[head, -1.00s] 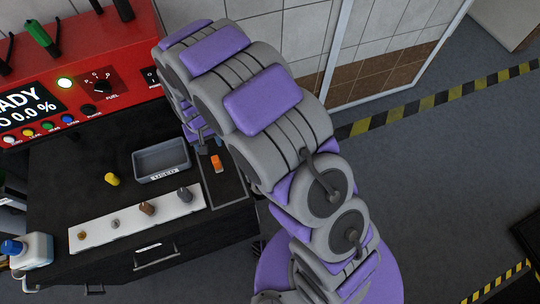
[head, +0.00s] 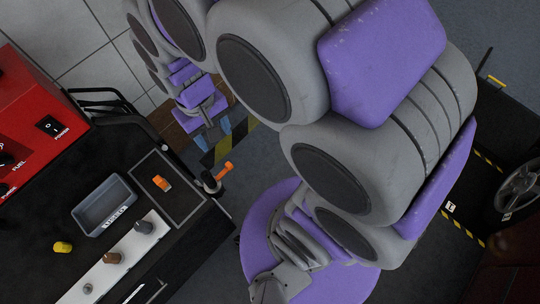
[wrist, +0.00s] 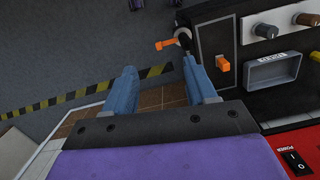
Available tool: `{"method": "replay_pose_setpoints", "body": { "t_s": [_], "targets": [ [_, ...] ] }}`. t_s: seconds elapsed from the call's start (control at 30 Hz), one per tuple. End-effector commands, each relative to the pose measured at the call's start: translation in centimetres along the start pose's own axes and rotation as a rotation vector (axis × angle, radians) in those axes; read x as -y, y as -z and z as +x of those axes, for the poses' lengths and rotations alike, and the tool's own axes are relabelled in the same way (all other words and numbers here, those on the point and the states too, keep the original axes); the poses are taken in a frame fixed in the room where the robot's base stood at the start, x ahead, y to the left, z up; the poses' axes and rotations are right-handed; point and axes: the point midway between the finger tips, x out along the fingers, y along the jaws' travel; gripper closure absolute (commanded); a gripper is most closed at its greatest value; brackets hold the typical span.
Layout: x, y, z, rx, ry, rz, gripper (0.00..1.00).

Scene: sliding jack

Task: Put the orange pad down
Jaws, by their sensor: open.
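A small orange piece (head: 162,183) lies on the outlined black panel at the bench's right end; it also shows in the wrist view (wrist: 222,63), right of my fingers. A second orange part, a bar (head: 225,172), sticks out past the bench edge beside a dark round knob (head: 210,182). I cannot tell for sure which one is the pad. My gripper (head: 213,131) is open and empty, beyond the bench corner. In the wrist view, its blue fingers (wrist: 158,72) are spread, with the orange bar (wrist: 166,43) showing beyond the tips. No contact shows.
A grey tray (head: 104,205), a yellow knob (head: 62,247) and a white strip (head: 120,262) with several knobs sit on the black bench. A red control panel (head: 40,125) stands behind. The grey floor with striped tape is clear near the bench's right side.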

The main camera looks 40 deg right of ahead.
Motion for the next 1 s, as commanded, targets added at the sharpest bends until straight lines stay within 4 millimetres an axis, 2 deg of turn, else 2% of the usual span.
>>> {"method": "replay_pose_setpoints", "body": {
  "t_s": [0.1,0.2,0.3,0.43,0.6,0.87,1.0],
  "targets": [
    [-1.9,-4.0,-1.4,0.003,0.007,0.035,0.44],
    [-3.1,-7.5,-1.9,0.02,0.011,0.057,0.44],
    [-3.9,-10.4,-2.2,0.027,0.014,0.077,0.44],
    [-4.3,-13.3,-2.2,0.043,0.018,0.095,0.44],
    [-4.5,-14.8,-2.2,0.049,0.021,0.103,0.44],
    [-4.5,-14.9,-2.1,0.051,0.021,0.103,0.44],
    [-4.5,-14.8,-1.2,0.051,0.021,0.103,0.44]
  ]
}}
